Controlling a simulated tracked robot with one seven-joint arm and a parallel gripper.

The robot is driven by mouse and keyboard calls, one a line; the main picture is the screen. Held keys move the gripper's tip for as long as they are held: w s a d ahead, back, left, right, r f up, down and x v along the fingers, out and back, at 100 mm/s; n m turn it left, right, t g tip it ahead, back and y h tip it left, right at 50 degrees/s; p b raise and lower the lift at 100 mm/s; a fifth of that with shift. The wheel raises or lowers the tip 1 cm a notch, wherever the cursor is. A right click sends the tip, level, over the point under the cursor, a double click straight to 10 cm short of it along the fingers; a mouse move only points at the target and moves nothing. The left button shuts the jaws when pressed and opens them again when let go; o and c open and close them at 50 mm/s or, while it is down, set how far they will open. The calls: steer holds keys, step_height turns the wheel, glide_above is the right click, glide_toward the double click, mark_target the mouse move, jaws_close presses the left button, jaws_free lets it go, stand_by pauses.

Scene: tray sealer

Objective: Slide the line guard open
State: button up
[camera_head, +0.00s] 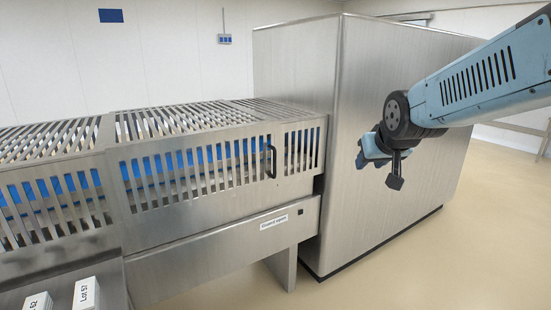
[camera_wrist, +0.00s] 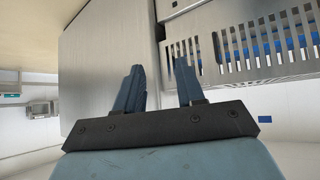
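The line guard (camera_head: 225,196) is a slatted stainless steel cover over the conveyor, with blue showing through its slots. Its right end sits close against the large steel cabinet. A dark upright handle (camera_head: 271,157) is on its front face near the right end. In the wrist view, the slatted guard (camera_wrist: 233,72) is at the upper right, with a dark handle-like bar (camera_wrist: 217,46) at its near end. My gripper (camera_head: 370,152) hangs in front of the cabinet, right of the handle and apart from it. In the wrist view, its two fingers (camera_wrist: 158,70) are spread with nothing between them.
The steel cabinet (camera_head: 395,125) stands behind my gripper. Another slatted cover section (camera_head: 50,212) adjoins the guard at the left. White boxes (camera_head: 87,293) lie at the lower left. A small label (camera_head: 273,222) is on the frame below the guard. Floor (camera_head: 420,270) at the right front is clear.

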steer(key=w+a+f+t+y, duration=0.15)
steer(key=w+a, duration=0.25)
steer(key=w, duration=0.6)
steer(key=n+t+y, duration=0.3)
steer(key=t+y, duration=0.2)
steer(key=t, duration=0.1)
glide_toward(275, 157)
steer(key=x, duration=1.1)
steer(key=shift+d+f, duration=0.1)
jaws_close()
